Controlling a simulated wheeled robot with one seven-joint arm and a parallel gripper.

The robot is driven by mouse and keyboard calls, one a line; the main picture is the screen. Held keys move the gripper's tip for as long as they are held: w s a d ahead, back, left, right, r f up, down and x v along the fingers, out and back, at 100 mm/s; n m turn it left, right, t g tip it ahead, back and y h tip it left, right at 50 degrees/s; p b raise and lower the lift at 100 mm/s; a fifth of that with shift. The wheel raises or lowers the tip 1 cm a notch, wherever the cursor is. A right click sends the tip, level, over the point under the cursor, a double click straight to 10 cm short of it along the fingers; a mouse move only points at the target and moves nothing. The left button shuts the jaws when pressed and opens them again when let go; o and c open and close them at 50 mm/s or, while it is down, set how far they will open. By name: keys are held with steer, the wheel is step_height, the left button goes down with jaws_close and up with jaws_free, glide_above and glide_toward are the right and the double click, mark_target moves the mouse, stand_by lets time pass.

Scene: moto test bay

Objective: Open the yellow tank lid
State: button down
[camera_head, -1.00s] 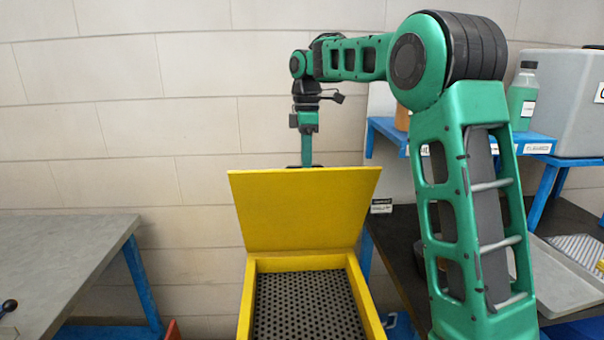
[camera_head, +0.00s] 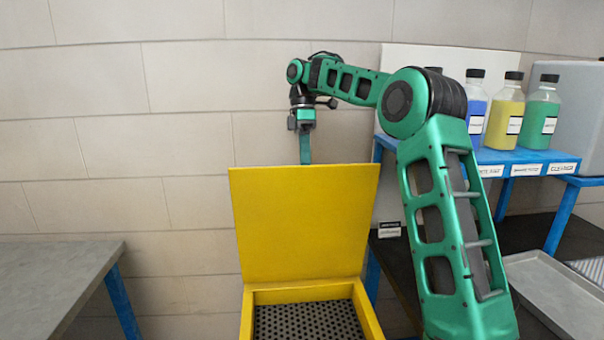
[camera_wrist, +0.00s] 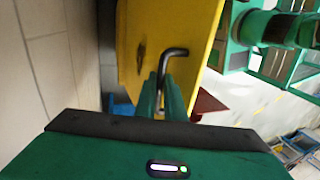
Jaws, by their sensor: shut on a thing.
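The yellow tank lid (camera_head: 303,222) stands raised, roughly upright, at the back of the yellow tank (camera_head: 373,318). The tank is open and shows a dark perforated sheet (camera_head: 308,320) inside. My gripper (camera_wrist: 163,88) is shut on the black bent lid handle (camera_wrist: 175,52) on the lid's outer face; the lid also shows in the wrist view (camera_wrist: 192,30). In the head view my gripper's fingers reach down behind the lid's top edge, and their tips and the handle are hidden there.
A grey table (camera_head: 60,275) stands at left. At right a blue shelf (camera_head: 528,157) carries several bottles, including a yellow one (camera_head: 505,115) and a green one (camera_head: 540,115). A grey tray (camera_head: 555,295) lies below. A light block wall stands behind the tank.

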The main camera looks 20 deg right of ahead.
steer(key=shift+w+d+r, duration=0.1)
steer(key=shift+w+r, duration=0.2)
steer(key=shift+w, duration=0.4)
steer(key=c, duration=1.8)
jaws_free()
steer(key=shift+c, duration=0.2)
steer(key=shift+f, duration=0.15)
